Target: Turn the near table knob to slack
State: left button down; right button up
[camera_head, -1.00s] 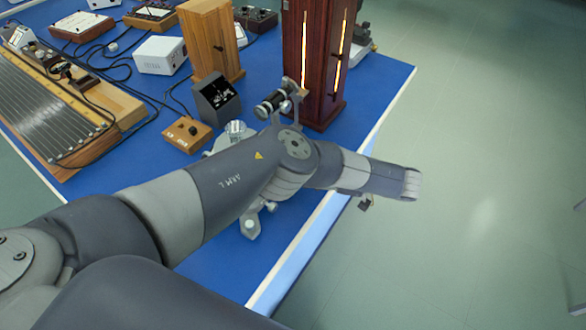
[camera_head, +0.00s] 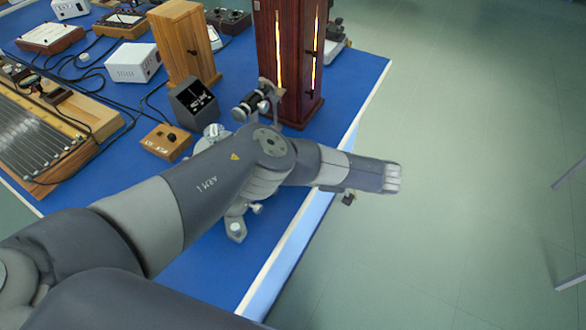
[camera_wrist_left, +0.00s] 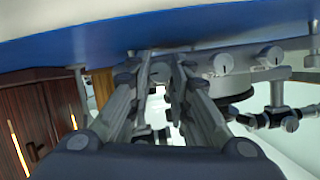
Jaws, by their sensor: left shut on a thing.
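The spectrometer stands on the blue bench, mostly hidden behind my left arm in the head view; its black telescope tube (camera_head: 250,106) and a grey foot (camera_head: 236,229) show. In the left wrist view its grey round body (camera_wrist_left: 225,84) carries two small grey knobs, one nearer (camera_wrist_left: 223,63) and one farther right (camera_wrist_left: 272,56). My left gripper (camera_wrist_left: 163,66) is at the left side of that body, its fingers drawn close together on a small part. The fingers largely hide that part, which appears to be the near table knob. Its turn position cannot be read. My right gripper is not in view.
A dark red wooden lamp housing (camera_head: 285,60) with glowing slits stands behind the spectrometer. A small wooden control box (camera_head: 166,142) and a dark angled box (camera_head: 193,102) stand to the left. The bench's pale right edge (camera_head: 262,292) borders open floor (camera_head: 450,230).

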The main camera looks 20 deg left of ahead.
pick_arm(q)
jog(key=shift+a+r+n, duration=0.1)
jog(key=shift+n, duration=0.2)
jog(key=shift+s+n+t+p, duration=0.15)
jog(key=shift+n+t+p, duration=0.3)
jog(key=shift+n+t, duration=0.2)
jog(key=shift+n+t+h, duration=0.3)
jog(key=shift+n+t, duration=0.25)
jog(key=shift+s+f+n+t, duration=0.2)
jog(key=shift+n+t, duration=0.1)
jog(key=shift+n, duration=0.3)
jog(key=n+t+b, duration=0.1)
jog(key=n, duration=0.1)
jog(key=n+t+b, duration=0.1)
jog(key=n+t, duration=0.1)
jog(key=shift+s+a+f+n+b, duration=0.1)
jog(key=shift+s+f+n+b, duration=0.1)
jog(key=shift+n+b, duration=0.1)
jog(key=shift+n+t+y, duration=0.4)
jog(key=shift+n+t, duration=0.2)
jog(key=shift+n, duration=0.5)
jog(key=shift+n+t, duration=0.3)
jog(key=shift+n, duration=0.4)
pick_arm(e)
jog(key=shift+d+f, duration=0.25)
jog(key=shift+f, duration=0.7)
pick_arm(q)
jog(key=shift+f, duration=0.1)
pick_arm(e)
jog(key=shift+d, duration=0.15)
